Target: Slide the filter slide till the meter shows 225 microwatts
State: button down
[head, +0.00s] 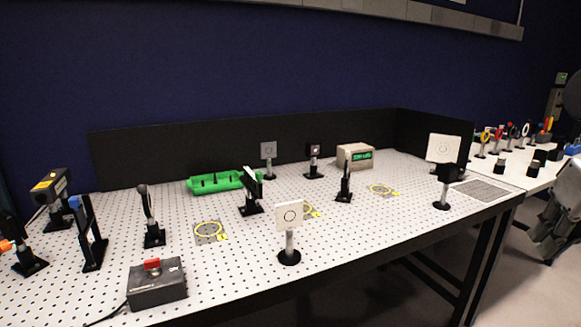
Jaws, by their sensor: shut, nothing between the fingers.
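The meter (355,156) is a beige box at the back of the perforated table. Its green display is lit, but the digits are too small to read surely. A dark upright holder with a pale-edged plate (251,190) stands mid-table and looks like the filter slide's mount, though I cannot be certain. My gripper (546,243) hangs at the right edge, partly cut off by the frame. It is shut and empty, beyond the table's right end and well apart from the meter and holder.
The white perforated table (340,225) holds several posts, a green tray (222,182), a black box with a red knob (157,283) and white target plates (289,216) (444,148). Black panels (250,150) close the back. A second table (515,165) with coloured tools stands right.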

aim_at(253, 180)
jog(key=i+j+u, duration=0.15)
jog(key=u, duration=0.2)
jog(key=i+j+u, duration=0.4)
jog(key=u, duration=0.25)
